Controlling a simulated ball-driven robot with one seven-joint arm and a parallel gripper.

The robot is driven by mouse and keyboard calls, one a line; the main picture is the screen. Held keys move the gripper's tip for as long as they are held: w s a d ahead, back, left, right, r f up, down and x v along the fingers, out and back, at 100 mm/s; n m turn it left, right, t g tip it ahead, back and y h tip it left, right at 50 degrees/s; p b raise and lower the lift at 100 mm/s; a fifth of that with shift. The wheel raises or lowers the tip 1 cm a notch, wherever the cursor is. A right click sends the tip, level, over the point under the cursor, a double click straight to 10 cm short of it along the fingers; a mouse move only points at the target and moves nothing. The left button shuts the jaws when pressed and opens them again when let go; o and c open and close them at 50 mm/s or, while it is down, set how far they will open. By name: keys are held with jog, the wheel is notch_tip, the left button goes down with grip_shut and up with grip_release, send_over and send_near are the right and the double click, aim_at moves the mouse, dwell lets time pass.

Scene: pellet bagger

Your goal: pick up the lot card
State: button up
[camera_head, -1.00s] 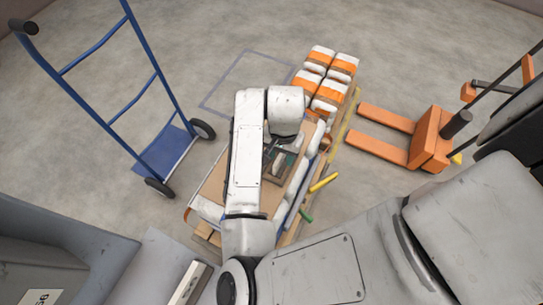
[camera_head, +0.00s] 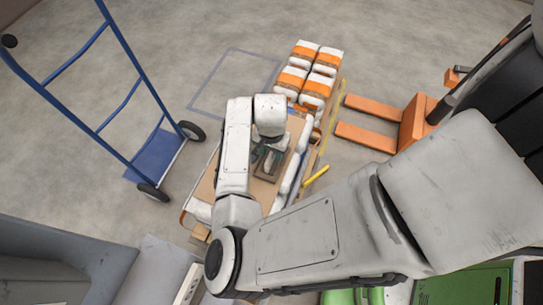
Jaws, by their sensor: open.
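My white arm reaches over a pallet stack topped with a brown cardboard sheet (camera_head: 206,182). My gripper (camera_head: 268,165) is low over a small dark tray-like thing (camera_head: 270,178) on the sheet, partly hidden by my wrist. The jaws are open. I cannot make out the lot card; it may be hidden under my arm or be too small to tell.
White bags with orange bands (camera_head: 308,75) stand on the pallet behind. An orange pallet jack (camera_head: 400,125) is at the right and a blue hand truck (camera_head: 155,155) at the left. A yellow handle-like thing (camera_head: 316,176) lies beside the stack. A green surface (camera_head: 465,288) is at the lower right.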

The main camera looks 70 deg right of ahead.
jog(key=shift+f, duration=1.3)
jog(key=shift+c, duration=0.3)
grip_shut()
